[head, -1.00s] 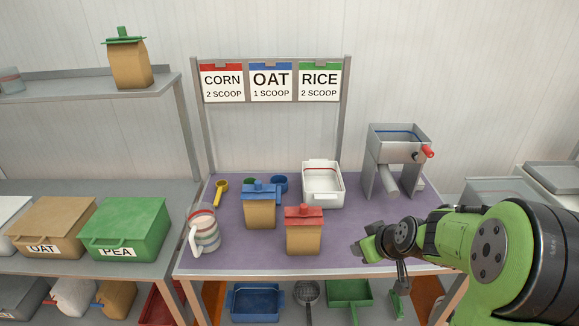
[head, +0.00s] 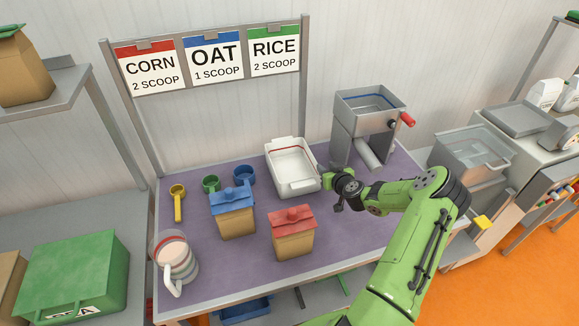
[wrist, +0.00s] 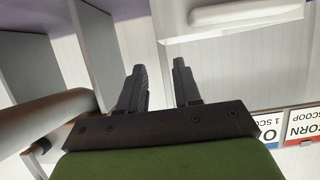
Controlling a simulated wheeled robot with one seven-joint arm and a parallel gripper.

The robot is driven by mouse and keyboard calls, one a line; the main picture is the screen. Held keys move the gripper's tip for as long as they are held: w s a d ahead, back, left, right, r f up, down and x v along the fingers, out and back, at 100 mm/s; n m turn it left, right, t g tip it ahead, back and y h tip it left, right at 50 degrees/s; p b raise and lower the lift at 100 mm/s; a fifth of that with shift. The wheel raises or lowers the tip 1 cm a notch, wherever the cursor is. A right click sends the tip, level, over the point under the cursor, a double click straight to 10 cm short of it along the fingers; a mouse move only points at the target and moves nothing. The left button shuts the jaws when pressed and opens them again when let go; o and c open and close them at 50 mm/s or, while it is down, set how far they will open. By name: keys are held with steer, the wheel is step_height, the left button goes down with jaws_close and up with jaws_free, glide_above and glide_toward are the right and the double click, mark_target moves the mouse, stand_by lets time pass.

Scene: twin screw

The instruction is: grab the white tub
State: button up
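The white tub (head: 291,176) stands upright on the purple-topped table, with a red line around its inside. In the head view my gripper (head: 326,180) is close to the tub's right side, and I cannot tell from there whether it touches. In the wrist view my gripper's two dark fingers (wrist: 160,82) are apart with nothing between them. A white rim that looks like the tub's (wrist: 246,14) shows at the upper right of that view, beyond the fingertips.
The grey mill (head: 367,115) with a red-knobbed crank stands close behind my gripper. The red-topped bag (head: 293,240) and blue-topped bag (head: 236,220) stand in front of the tub. Scoops, such as the blue one (head: 244,176), lie to its left. A striped jug (head: 176,262) stands at front left.

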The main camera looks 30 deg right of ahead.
steer(key=x, duration=0.9)
steer(key=shift+w+a+f, duration=0.15)
steer(key=shift+w+f, duration=0.05)
steer(key=shift+f, duration=0.05)
steer(key=shift+s+r, duration=0.1)
jaws_close()
stand_by(0.8)
